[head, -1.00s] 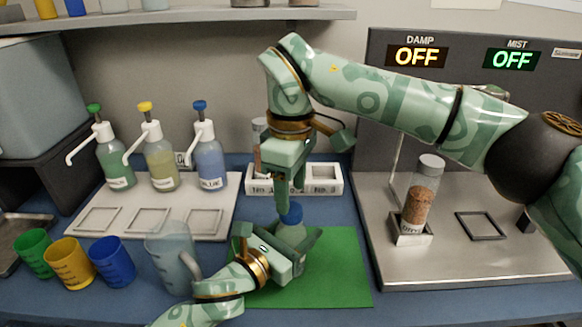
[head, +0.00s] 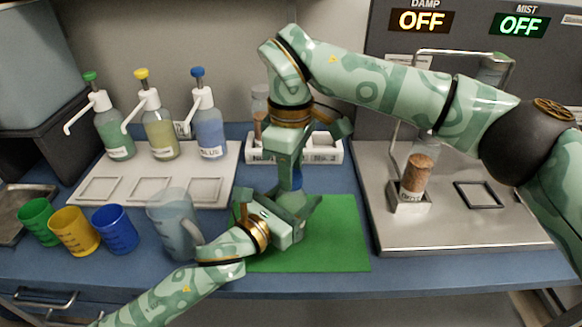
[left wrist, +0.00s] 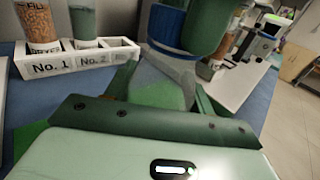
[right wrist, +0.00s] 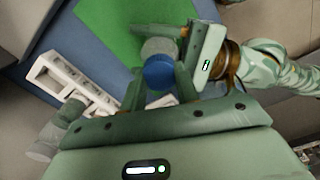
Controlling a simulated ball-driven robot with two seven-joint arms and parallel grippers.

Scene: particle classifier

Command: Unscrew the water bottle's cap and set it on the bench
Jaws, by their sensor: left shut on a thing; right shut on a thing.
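The water bottle (head: 291,200) stands at the green mat's left part, mostly hidden by my grippers; its clear body also shows in the left wrist view (left wrist: 160,82). Its blue cap (head: 297,180) is at the top, and shows round in the right wrist view (right wrist: 160,72). My left gripper (head: 292,212) is shut on the bottle's body from the left. My right gripper (head: 297,172) points down from above and is shut on the cap. The cap is directly above the bottle's neck; I cannot tell whether they still touch.
A white rack (head: 325,152) with vials stands behind. A pitcher (head: 172,225) and coloured cups (head: 115,230) are on the left, before the pump bottles (head: 209,135). A brown-filled vial (head: 416,175) stands on the metal platform (head: 450,228). The green mat's right part (head: 340,235) is clear.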

